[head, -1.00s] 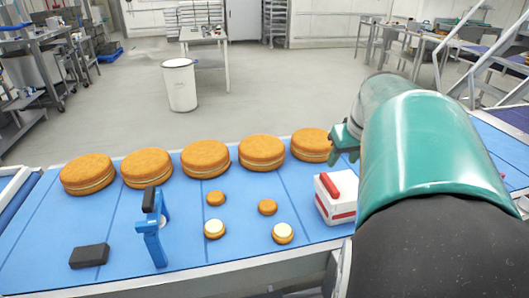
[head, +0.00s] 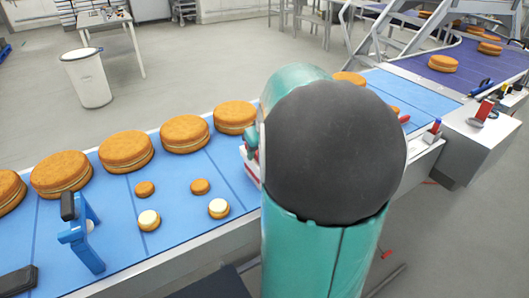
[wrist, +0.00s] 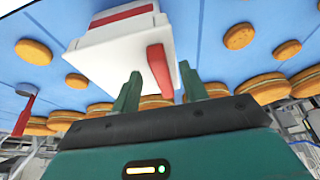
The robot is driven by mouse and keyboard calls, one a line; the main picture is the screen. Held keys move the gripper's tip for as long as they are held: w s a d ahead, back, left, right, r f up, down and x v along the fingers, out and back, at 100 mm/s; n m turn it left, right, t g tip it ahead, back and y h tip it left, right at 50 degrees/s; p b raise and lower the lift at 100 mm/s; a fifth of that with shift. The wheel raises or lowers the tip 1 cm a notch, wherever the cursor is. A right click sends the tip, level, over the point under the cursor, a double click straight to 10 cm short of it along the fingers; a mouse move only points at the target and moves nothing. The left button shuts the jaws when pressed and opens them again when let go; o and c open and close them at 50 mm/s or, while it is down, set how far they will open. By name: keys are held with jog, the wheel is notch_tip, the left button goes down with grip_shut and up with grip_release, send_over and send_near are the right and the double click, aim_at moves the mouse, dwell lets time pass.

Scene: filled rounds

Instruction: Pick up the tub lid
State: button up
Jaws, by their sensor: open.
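The white tub (wrist: 122,17) with a red stripe stands on the blue belt; in the head view my arm hides most of it. Its white lid (wrist: 108,58) carries a red bar handle (wrist: 157,72) and faces my gripper in the wrist view. My gripper (wrist: 161,70) is open, with one finger on each side of the red handle in the picture. I cannot tell whether the fingers touch the handle or how deep they reach. In the head view a small teal part of my gripper (head: 250,140) shows beside the tub.
Several large filled rounds (head: 126,150) line the belt's (head: 120,195) far side. Small rounds (head: 149,219) lie left of the tub. A blue stand (head: 80,235) and a black block (head: 17,282) are further left. A white bin (head: 88,78) stands on the floor behind.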

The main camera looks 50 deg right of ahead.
jog(key=shift+w+f, duration=0.2)
jog(key=shift+f, duration=0.2)
grip_shut()
jog(key=shift+r, duration=0.2)
jog(key=shift+r, duration=0.3)
notch_tip(320, 180, up, 2)
jog(key=shift+r, duration=0.1)
jog(key=s+a+r, duration=0.2)
jog(key=s+r, duration=1.1)
jog(key=r, duration=0.1)
jog(key=shift+s+a+r, duration=0.25)
jog(key=shift+s+r, duration=0.15)
